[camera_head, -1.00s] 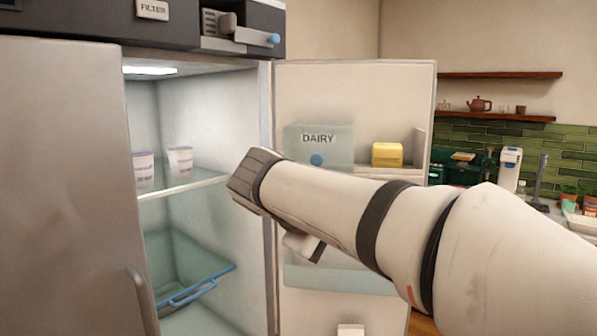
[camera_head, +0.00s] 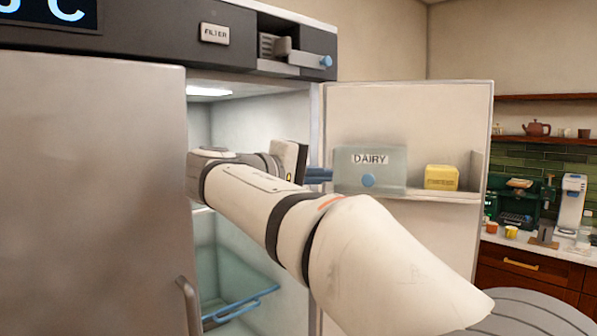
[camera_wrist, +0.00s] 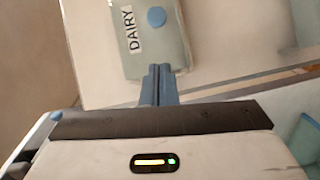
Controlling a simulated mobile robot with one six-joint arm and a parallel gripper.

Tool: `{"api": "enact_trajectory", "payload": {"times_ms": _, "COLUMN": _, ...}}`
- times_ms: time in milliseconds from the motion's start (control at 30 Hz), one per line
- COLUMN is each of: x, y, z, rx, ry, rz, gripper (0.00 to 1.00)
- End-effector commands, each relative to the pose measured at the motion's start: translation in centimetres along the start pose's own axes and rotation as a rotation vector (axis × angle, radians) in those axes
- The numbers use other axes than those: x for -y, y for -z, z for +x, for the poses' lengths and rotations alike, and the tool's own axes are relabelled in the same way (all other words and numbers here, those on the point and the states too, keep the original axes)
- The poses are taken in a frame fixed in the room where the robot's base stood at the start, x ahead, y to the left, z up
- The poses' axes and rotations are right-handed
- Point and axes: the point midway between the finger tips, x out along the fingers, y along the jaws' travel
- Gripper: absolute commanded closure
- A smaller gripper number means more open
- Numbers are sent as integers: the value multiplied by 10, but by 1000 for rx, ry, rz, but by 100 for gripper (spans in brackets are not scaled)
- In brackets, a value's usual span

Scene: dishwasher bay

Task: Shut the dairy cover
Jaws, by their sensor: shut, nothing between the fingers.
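The dairy cover (camera_head: 371,181) is a pale translucent panel with a "DAIRY" label and a round blue knob (camera_head: 368,180). It is on the inner side of the open fridge door (camera_head: 410,120), over the left part of a door shelf. A yellow block (camera_head: 441,177) sits uncovered on the shelf to its right. My gripper (camera_head: 328,175) has its blue fingers together, pointing at the cover's left edge. In the wrist view the shut fingertips (camera_wrist: 159,70) are close to an edge of the cover (camera_wrist: 160,45); I cannot tell whether they touch.
The fridge interior has a shelf, mostly behind my arm, and a bluish bin (camera_head: 235,275) below with a blue handle. A steel door (camera_head: 90,200) stands at left. A control panel with a lever (camera_head: 305,58) is above. A counter with appliances is at right.

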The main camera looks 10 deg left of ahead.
Motion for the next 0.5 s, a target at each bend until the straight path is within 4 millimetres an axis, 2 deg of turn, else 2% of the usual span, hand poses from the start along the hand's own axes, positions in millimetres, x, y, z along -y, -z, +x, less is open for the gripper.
{"api": "enact_trajectory", "payload": {"times_ms": 67, "x": -2, "y": -1, "z": 17, "rx": 4, "ry": 0, "rz": -1, "gripper": 100}}
{"api": "enact_trajectory", "payload": {"times_ms": 200, "x": -1, "y": -17, "z": 32, "rx": 2, "ry": 0, "rz": -1, "gripper": 100}}
{"api": "enact_trajectory", "payload": {"times_ms": 500, "x": 0, "y": -29, "z": 44, "rx": 0, "ry": 1, "rz": -1, "gripper": 100}}
